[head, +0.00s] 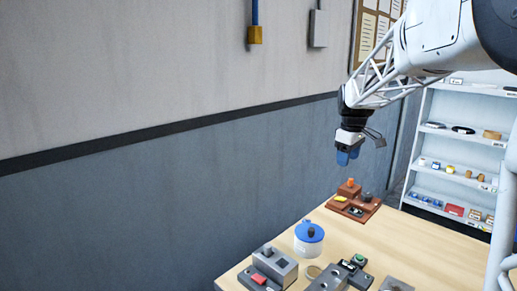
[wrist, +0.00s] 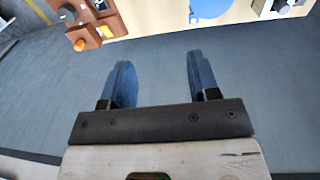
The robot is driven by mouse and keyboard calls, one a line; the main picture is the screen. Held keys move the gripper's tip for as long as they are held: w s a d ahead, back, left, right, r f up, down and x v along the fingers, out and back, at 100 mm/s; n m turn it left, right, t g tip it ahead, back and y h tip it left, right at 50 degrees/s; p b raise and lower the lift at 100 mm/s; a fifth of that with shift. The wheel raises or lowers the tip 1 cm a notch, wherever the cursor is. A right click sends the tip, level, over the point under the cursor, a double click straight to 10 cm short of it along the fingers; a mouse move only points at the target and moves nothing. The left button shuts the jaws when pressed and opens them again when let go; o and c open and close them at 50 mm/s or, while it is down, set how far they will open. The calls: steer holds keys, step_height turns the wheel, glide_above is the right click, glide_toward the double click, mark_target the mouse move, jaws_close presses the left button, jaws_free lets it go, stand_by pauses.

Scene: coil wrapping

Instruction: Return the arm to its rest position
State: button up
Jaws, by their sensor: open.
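My gripper (head: 349,154) hangs in the air above the far end of the table, pointing down, with blue fingers. In the wrist view my gripper (wrist: 158,82) has its two blue fingers well apart and nothing between them. Beyond the fingertips is grey-blue surface, with the table edge farther off. My white lattice arm reaches in from the upper right in the head view.
The wooden table (head: 415,245) carries a brown block set (head: 366,212), a clear container with a blue lid (head: 309,232), a grey block fixture (head: 284,266) and dark metal parts (head: 328,280). White shelves (head: 440,185) stand right. A wall (head: 150,200) rises left.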

steer(key=s+a+m, duration=0.2)
steer(key=s+a, duration=0.1)
steer(key=s, duration=0.9)
steer(key=s+a+m, duration=0.3)
steer(key=s, duration=0.9)
steer(key=s+a+f+m, duration=0.1)
steer(key=s+f, duration=0.2)
steer(key=s, duration=0.3)
steer(key=s+a+f+m+t, duration=0.1)
steer(key=s+f, duration=0.2)
steer(key=s, duration=0.4)
steer(key=s+a+f+m, duration=0.1)
steer(key=s+f, duration=0.2)
steer(key=s, duration=0.4)
steer(key=shift+s+a+m, duration=0.25)
steer(key=shift+m, duration=0.15)
